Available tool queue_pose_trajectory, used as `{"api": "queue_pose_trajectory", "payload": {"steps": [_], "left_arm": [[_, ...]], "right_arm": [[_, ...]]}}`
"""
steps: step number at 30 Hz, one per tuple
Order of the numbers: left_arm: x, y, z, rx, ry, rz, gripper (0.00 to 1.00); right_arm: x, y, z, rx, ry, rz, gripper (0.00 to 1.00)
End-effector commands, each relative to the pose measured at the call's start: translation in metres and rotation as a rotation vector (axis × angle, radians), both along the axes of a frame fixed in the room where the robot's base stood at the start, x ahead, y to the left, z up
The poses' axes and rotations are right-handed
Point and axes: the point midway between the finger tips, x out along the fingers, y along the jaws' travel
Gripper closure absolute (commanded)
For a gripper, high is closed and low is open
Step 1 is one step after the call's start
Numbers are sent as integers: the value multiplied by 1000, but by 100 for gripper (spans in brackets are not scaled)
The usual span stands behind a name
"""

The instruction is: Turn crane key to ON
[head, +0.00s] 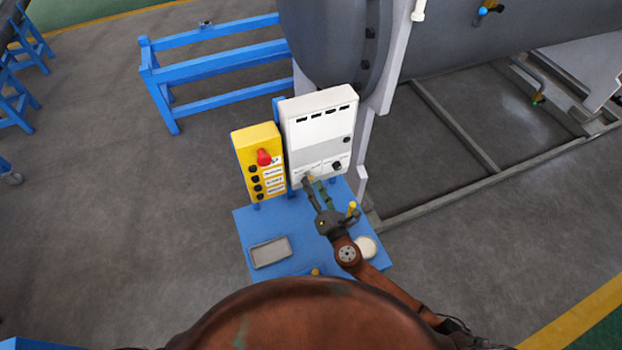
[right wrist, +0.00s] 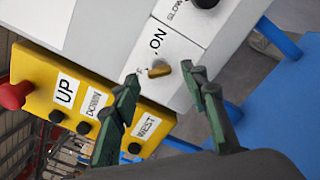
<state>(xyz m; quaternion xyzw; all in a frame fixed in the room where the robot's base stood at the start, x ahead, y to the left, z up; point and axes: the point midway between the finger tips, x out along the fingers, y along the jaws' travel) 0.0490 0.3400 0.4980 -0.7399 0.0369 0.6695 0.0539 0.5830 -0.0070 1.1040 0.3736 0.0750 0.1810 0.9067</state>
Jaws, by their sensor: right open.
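The crane key is a small brass-coloured piece (right wrist: 160,71) on the lower front of a white control box (head: 319,130). An ON label lies beside it in the right wrist view, and another label on its other side is mostly hidden. I cannot tell which label the key points to. My right gripper (right wrist: 160,85) is open. Its green fingertips stand on either side of the key in that view, with no clear contact. In the head view the right gripper (head: 318,184) reaches the lower front of the box. My left gripper is not in view.
A yellow button box (head: 243,152) with a red knob (head: 264,157) stands just left of the white box. A blue table (head: 250,225) below carries a grey tray (head: 270,251) and a white round thing (head: 367,246). A large grey tank (head: 450,50) is behind.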

Motion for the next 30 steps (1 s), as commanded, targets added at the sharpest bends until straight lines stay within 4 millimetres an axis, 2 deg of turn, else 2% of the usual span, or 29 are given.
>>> {"api": "queue_pose_trajectory", "payload": {"steps": [3, 7, 17, 30], "left_arm": [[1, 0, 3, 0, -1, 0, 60], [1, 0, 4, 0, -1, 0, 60], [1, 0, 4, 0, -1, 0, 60], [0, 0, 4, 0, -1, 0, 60]], "right_arm": [[15, 6, 1, -1, -1, -1, 59], [24, 10, 1, 1, 0, -1, 59], [27, 11, 0, 3, 1, -1, 60], [27, 10, 0, 3, 1, -1, 90]]}}
